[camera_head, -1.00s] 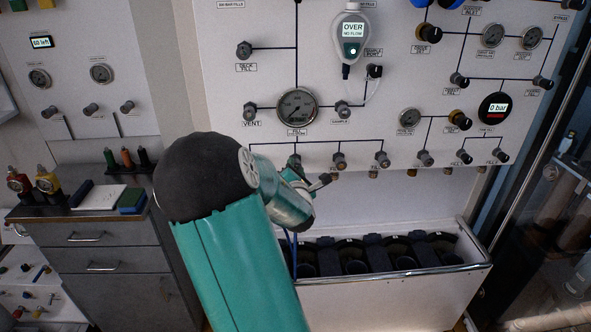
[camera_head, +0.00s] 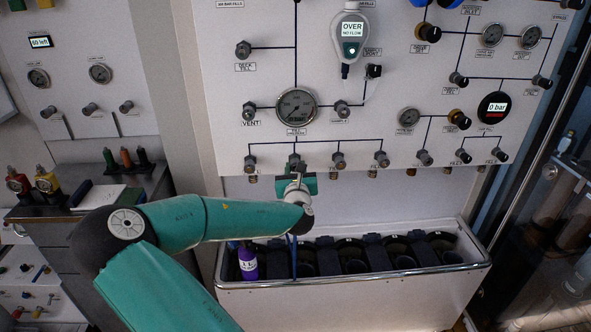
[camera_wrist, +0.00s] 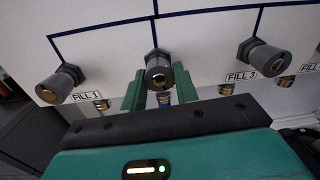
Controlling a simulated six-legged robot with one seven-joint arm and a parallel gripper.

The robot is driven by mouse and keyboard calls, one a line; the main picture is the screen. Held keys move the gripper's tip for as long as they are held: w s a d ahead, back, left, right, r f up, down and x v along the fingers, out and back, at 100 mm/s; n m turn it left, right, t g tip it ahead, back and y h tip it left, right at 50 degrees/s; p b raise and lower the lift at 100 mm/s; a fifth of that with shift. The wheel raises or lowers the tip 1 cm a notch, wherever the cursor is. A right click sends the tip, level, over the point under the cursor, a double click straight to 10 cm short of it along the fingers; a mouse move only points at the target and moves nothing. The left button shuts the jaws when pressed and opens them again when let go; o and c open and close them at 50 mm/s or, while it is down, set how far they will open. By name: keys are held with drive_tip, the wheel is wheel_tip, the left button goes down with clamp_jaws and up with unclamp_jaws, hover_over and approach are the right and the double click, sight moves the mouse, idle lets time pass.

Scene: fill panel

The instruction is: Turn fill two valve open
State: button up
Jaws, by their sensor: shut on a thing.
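The fill two valve (camera_wrist: 158,68) is a dark grey round knob on the white panel, between the knobs marked FILL 1 and FILL 3 in the wrist view. It also shows in the head view (camera_head: 294,161), above my gripper (camera_head: 296,182). In the wrist view my gripper (camera_wrist: 160,86) has one green finger on each side of this knob and is shut on it. The valve's own label is hidden behind my gripper.
The fill one knob (camera_wrist: 62,83) and fill three knob (camera_wrist: 260,57) sit close on either side. Below the panel is a white trough (camera_head: 350,288) with dark round holders and a purple bottle (camera_head: 248,262). A grey gauge (camera_head: 297,107) is above.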

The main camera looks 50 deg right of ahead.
drive_tip(key=shift+n, duration=1.4)
drive_tip(key=o, duration=1)
